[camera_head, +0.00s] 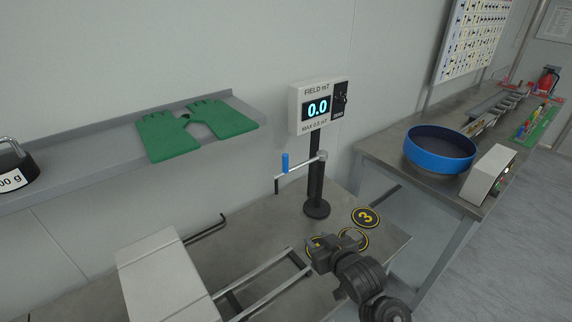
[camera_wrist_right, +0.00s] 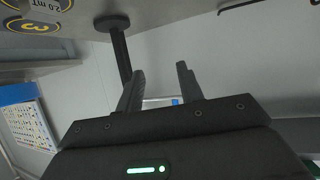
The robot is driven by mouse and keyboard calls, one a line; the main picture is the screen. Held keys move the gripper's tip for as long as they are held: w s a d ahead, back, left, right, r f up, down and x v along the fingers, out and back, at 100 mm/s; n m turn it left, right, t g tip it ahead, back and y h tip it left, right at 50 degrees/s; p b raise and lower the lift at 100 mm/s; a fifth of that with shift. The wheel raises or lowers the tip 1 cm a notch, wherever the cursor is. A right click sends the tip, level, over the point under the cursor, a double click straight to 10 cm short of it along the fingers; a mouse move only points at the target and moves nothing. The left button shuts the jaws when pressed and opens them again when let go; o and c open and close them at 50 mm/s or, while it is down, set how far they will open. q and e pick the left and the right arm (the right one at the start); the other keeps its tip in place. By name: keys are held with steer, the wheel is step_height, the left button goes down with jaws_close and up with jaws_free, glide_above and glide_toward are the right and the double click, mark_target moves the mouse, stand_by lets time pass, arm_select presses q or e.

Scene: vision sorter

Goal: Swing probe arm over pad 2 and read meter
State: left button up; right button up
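The meter (camera_head: 318,108) on a black post (camera_head: 317,180) reads 0.0. The probe arm (camera_head: 304,164) sticks out from the post toward the left, with a blue handle (camera_head: 285,163) and a bent tip. Pad 3 (camera_head: 366,217) is in clear view on the bench. Two more round pads, one of them here (camera_head: 364,246), lie partly under my right gripper, their numbers hidden. My right gripper (camera_head: 335,241) is open and empty, in front of the post and apart from the handle. In the right wrist view a blue bit of handle (camera_wrist_right: 175,101) shows between the fingers. My left gripper is out of view.
A grey shelf (camera_head: 90,165) with green gloves (camera_head: 168,138) and a dark weight (camera_head: 14,170) runs along the wall. A grey box (camera_head: 165,280) and metal rails (camera_head: 262,285) occupy the bench's front left. A blue round tray (camera_head: 440,152) stands on the right table.

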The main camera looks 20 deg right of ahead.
mark_target(287, 160)
steer(key=w+a+r+t+y, duration=0.2)
steer(key=w+r+t, duration=0.3)
steer(key=w+r, duration=0.75)
steer(key=w+p, duration=0.1)
steer(key=w, duration=0.1)
steer(key=w+a+p, duration=0.1)
steer(key=w, duration=0.2)
steer(key=w+r, duration=0.1)
steer(key=w, duration=0.1)
steer(key=shift+w+a+p, duration=0.2)
steer(key=shift+w+p, duration=0.2)
steer(key=shift+w+a, duration=0.1)
steer(key=shift+w, duration=0.3)
jaws_close()
